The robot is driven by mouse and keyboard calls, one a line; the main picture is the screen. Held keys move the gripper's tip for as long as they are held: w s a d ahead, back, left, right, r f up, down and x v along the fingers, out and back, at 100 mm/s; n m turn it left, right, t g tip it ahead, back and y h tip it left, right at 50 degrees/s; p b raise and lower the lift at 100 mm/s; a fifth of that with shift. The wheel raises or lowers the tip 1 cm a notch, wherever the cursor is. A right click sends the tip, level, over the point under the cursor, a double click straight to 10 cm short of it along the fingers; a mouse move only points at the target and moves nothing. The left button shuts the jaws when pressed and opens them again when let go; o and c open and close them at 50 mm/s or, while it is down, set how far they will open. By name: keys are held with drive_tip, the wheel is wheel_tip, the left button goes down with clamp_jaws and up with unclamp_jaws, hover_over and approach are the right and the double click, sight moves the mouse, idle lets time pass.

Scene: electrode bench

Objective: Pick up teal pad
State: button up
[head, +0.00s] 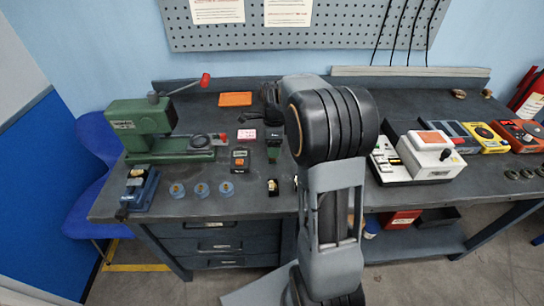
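I cannot make out a teal pad for sure in the head view. Three small round blue-grey pieces with brass-coloured centres, the left one (177,190), the middle one (202,189) and the right one (226,188), stand in a row near the bench's front left edge. My arm rises in front of the bench, right of the middle, and covers part of the top. A dark jagged shape just left of my arm may be part of my gripper (270,101). Its fingers do not show clearly, and I see nothing held.
The dark bench (110,204) carries a green machine with a red-knobbed lever (140,125), a small blue vise (140,188) and an orange tray (235,99). A white device (432,152) and yellow (483,136) and red-orange (518,134) meters stand right. The pegboard (350,30) hangs behind.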

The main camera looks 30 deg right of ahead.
drive_tip(key=shift+d+f, duration=0.15)
drive_tip(key=shift+f, duration=2.45)
drive_tip(key=c, duration=1)
drive_tip(key=shift+r, duration=0.1)
drive_tip(key=shift+r, duration=0.55)
drive_tip(key=s+a+r+b, duration=0.1)
drive_tip(key=s+a+r, duration=0.4)
drive_tip(key=s+r, duration=0.6)
drive_tip(key=shift+s+a+r, duration=0.15)
drive_tip(key=shift+s+r, duration=0.25)
drive_tip(key=shift+s, duration=0.6)
